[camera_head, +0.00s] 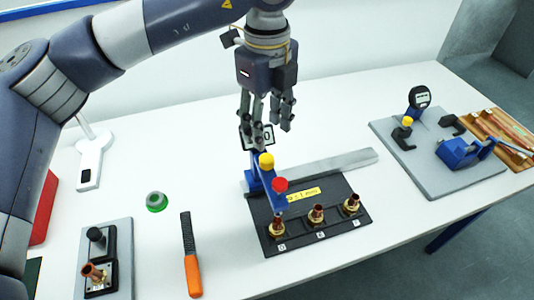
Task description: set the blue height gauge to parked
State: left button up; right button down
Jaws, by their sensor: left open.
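The blue height gauge (254,182) stands at the back left of a black plate (332,191). It has a small display, a yellow knob (266,160) and a blue arm reaching forward with a red knob (280,184) near its end. Several brass and copper fittings stand along the plate's front; the blue arm's end is above the left one (277,229). My left gripper (271,132) is open and points down just above and behind the yellow knob. Its fingers partly cover the display; I cannot tell whether they touch the gauge. My right gripper is not in view.
A grey bar (338,163) lies behind the plate. An orange-handled file (188,252), a green round piece (157,201) and a grey fixture (121,242) are left. A grey board (436,176) with a dial gauge and blue clamp, and a wooden tray (526,164), are right.

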aim_at(267, 158)
pick_arm(q)
notch_tip(267, 158, down, 7)
jog(key=shift+f+p, duration=0.15)
jog(key=shift+p, duration=0.95)
jog(key=shift+f, duration=0.65)
grip_shut()
